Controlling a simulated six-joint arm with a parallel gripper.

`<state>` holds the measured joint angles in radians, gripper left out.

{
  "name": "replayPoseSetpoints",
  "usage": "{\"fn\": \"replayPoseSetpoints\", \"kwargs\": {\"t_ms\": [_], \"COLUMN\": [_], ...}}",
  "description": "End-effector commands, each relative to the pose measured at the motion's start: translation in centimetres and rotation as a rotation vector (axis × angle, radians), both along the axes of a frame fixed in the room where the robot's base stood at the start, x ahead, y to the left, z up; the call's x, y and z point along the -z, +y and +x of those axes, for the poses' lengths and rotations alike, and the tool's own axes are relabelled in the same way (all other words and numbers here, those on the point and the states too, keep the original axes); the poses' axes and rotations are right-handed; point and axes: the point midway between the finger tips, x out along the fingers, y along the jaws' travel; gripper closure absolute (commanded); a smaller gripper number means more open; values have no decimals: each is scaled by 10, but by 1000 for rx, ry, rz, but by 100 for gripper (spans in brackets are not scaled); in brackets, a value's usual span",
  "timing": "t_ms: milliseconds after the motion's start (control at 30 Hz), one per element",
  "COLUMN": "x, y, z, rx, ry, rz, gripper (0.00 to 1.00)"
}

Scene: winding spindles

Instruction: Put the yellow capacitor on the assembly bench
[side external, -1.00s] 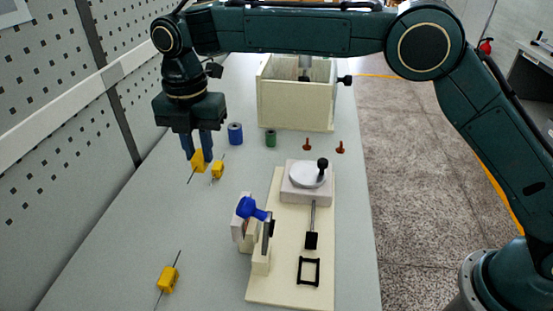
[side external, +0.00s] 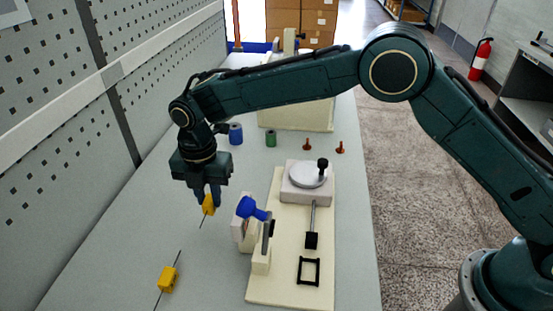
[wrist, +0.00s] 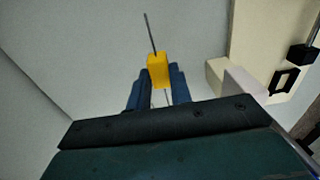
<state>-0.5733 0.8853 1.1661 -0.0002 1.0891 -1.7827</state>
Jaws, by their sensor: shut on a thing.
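My gripper (side external: 208,198) is shut on a yellow capacitor (side external: 209,206) with thin wire leads, left of the cream fixture. It holds the capacitor above the grey bench top (side external: 120,240); the exact height is hard to tell. In the wrist view the held capacitor (wrist: 158,68) sits between the two blue fingers of my gripper (wrist: 158,88), one lead pointing away. A second yellow capacitor (side external: 168,279) lies on the bench at the front left, apart from the gripper. A third one, seen earlier, is hidden behind my gripper.
The cream fixture board (side external: 290,278) carries a blue-handled clamp (side external: 250,208) and a round grey plate (side external: 307,174), close to the gripper's right. Blue (side external: 235,134) and green (side external: 270,138) spools and two red pieces (side external: 307,145) stand farther back. The bench's left front is mostly clear.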

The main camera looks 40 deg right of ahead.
Motion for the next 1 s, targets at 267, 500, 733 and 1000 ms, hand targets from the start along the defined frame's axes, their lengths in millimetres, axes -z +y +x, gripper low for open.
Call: {"fn": "replayPoseSetpoints", "kwargs": {"t_ms": [267, 500, 733, 1000], "x": [29, 42, 42, 45], "y": [0, 0, 0, 0], "z": [-1, 0, 0, 0], "rx": [0, 0, 0, 0], "ry": [4, 1, 1, 1], "rz": [-2, -1, -1, -1], "gripper": [100, 100, 100, 58]}}
